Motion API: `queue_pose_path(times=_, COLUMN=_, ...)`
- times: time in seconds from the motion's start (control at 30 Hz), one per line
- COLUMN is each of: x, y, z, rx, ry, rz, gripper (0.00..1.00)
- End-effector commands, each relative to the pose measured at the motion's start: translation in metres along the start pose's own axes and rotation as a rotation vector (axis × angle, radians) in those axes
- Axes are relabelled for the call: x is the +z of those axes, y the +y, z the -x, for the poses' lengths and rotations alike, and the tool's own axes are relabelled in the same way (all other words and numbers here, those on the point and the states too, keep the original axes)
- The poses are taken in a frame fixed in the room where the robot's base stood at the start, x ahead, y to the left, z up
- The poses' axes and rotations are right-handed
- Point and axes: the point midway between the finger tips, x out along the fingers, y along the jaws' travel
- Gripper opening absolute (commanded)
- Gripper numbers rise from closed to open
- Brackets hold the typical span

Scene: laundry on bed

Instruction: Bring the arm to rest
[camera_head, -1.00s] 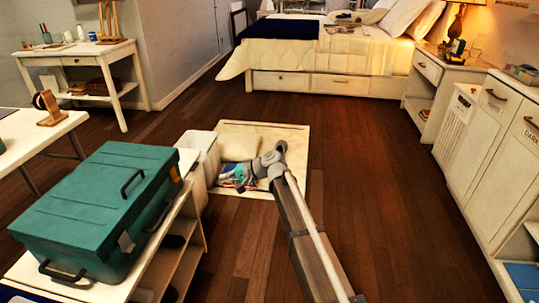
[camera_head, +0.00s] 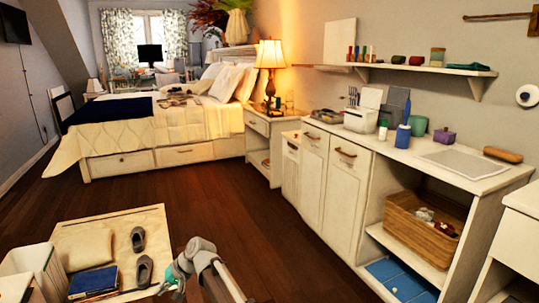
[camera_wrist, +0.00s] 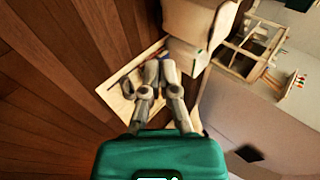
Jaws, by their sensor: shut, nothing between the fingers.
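My arm reaches up from the bottom edge of the head view, over the dark wood floor. My gripper (camera_head: 173,279) hangs at its end, just right of the low pale platform, small and partly hidden by the wrist joint. In the wrist view the two grey fingers of my gripper (camera_wrist: 160,62) point away from its teal body with their tips together. They are shut and hold nothing. Behind them lies the platform (camera_wrist: 118,96).
The platform (camera_head: 152,222) bears dark slippers (camera_head: 144,271), a cushion (camera_head: 88,248) and a blue item (camera_head: 92,282). A white bin (camera_head: 40,262) stands left. The cabinet (camera_head: 322,185) lines the right side, the bed (camera_head: 160,135) the back. Floor between is clear.

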Motion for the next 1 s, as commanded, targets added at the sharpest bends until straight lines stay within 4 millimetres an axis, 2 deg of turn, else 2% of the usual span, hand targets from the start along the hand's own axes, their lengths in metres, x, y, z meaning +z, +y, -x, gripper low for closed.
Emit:
queue_pose_path(times=0.03, x=0.006, y=0.02, z=0.019, rx=0.032, ry=0.013, rz=-0.007, gripper=0.0)
queue_pose_path(times=0.1, x=0.01, y=0.044, z=0.039, rx=0.078, ry=0.028, rz=-0.015, gripper=0.0)
queue_pose_path(times=0.27, x=0.024, y=0.099, z=0.086, rx=0.184, ry=0.056, rz=-0.041, gripper=0.0)
queue_pose_path(times=0.47, x=0.051, y=0.163, z=0.143, rx=0.316, ry=0.079, rz=-0.082, gripper=0.0)
queue_pose_path(times=0.7, x=0.095, y=0.231, z=0.209, rx=0.471, ry=0.093, rz=-0.149, gripper=0.0)
queue_pose_path(times=1.0, x=0.166, y=0.298, z=0.284, rx=0.654, ry=0.086, rz=-0.253, gripper=0.0)
